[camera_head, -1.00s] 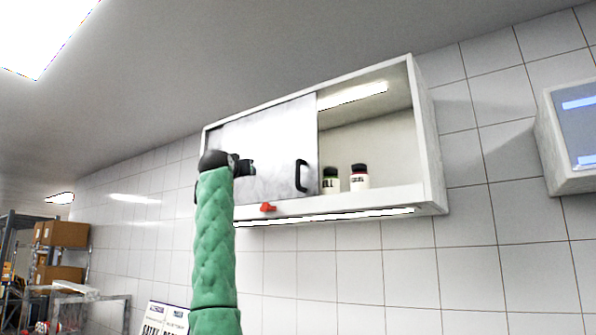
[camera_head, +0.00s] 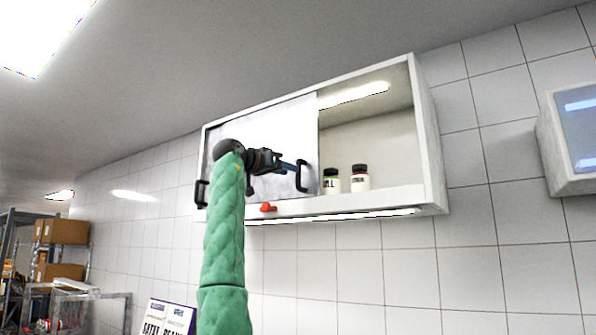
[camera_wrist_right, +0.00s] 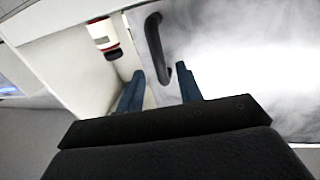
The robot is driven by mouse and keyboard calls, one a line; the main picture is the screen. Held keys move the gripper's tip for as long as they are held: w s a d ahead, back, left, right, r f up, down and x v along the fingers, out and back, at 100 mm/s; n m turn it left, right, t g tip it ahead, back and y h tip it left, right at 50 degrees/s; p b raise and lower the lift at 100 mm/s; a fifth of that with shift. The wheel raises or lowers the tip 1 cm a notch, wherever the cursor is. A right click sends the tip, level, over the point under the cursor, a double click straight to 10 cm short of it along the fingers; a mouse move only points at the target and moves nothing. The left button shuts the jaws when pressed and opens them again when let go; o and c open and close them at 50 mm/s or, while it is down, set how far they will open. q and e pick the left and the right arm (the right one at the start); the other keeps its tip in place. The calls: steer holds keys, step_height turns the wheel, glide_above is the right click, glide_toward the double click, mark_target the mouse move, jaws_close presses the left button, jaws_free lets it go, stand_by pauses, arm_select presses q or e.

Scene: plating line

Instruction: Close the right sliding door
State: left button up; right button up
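The wall cabinet (camera_head: 432,130) has a grey metal sliding door panel (camera_head: 290,125) across its left half, and its right half is open. A black bar handle (camera_head: 303,176) stands near this panel's right edge; it also shows in the right wrist view (camera_wrist_right: 152,38). A second black handle (camera_head: 201,194) is at the cabinet's left end; which panel carries it is unclear. My right gripper (camera_head: 293,168) is in front of the panel, its fingers pointing at the right handle. In the right wrist view its blue fingers (camera_wrist_right: 159,70) are apart, with the handle's end between their tips. My left gripper is not in view.
A red item (camera_head: 267,207) is on the cabinet's lower edge. A wall-mounted box (camera_head: 575,140) is at the right. Cardboard boxes (camera_head: 66,232) sit on shelving at the far left.

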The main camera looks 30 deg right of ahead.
mark_target(298, 183)
steer(key=d+p, duration=0.1)
steer(key=d, duration=0.2)
steer(key=w+d+p, duration=0.1)
steer(key=shift+d+r+p, duration=0.15)
steer(key=shift+d+p, duration=0.15)
steer(key=shift+d, duration=0.5)
steer(key=shift+w+f, duration=0.1)
steer(key=shift+f, duration=0.1)
jaws_close()
